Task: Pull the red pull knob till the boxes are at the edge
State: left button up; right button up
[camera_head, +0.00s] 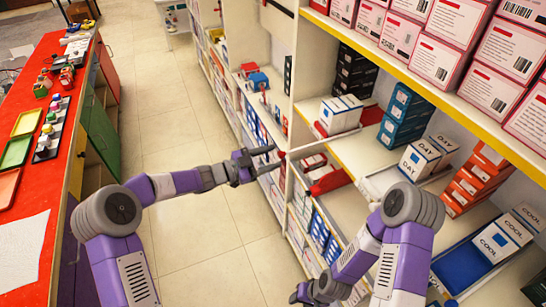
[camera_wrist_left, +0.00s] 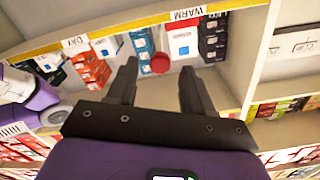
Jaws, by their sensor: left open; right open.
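A round red knob (camera_wrist_left: 160,62) shows in the left wrist view, in front of a white box (camera_wrist_left: 183,42) with a blue square, beyond and between my left fingers. My left gripper (camera_head: 277,158) is open and empty, its fingers pointing at the shelf front; it also shows in the left wrist view (camera_wrist_left: 155,82). It is apart from the knob. In the head view white boxes (camera_head: 340,114) stand back on the shelf, with red at their base; I cannot tell the knob there clearly. My right gripper (camera_head: 300,293) is open, low near the bottom edge, partly cut off.
Dark boxes (camera_head: 355,72), blue boxes (camera_head: 402,106) and orange boxes (camera_head: 478,175) stand on the same shelf. A yellow-edged shelf (camera_head: 375,55) with pink-edged boxes is above. A red counter (camera_head: 40,180) stands at left. The tiled aisle floor (camera_head: 205,230) is clear.

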pick_arm(q)
jog(key=v, duration=0.6)
jog(key=shift+a, duration=0.1)
jog(key=s+a+f+n+t+y+b, duration=0.1)
jog(key=s+f+n+y+b, duration=0.2)
jog(key=f+n, duration=0.7)
jog(key=s+f+n+t+y+b, duration=0.1)
jog(key=s+f+n+y+b, duration=0.25)
jog(key=f, duration=1.15)
jog(key=s+a+f+n+g+y, duration=0.1)
jog(key=s+f+n+g+y, duration=0.2)
jog(key=s+f, duration=0.4)
jog(key=s+a+f+n+g+y, duration=0.2)
jog(key=s+f, duration=0.6)
jog(key=s, duration=0.8)
jog(key=n+g+y, duration=0.1)
jog(key=n+g, duration=0.1)
jog(key=g, duration=0.1)
jog(key=shift+s+b, duration=0.25)
jog(key=shift+b, duration=0.15)
jog(key=shift+a, duration=0.1)
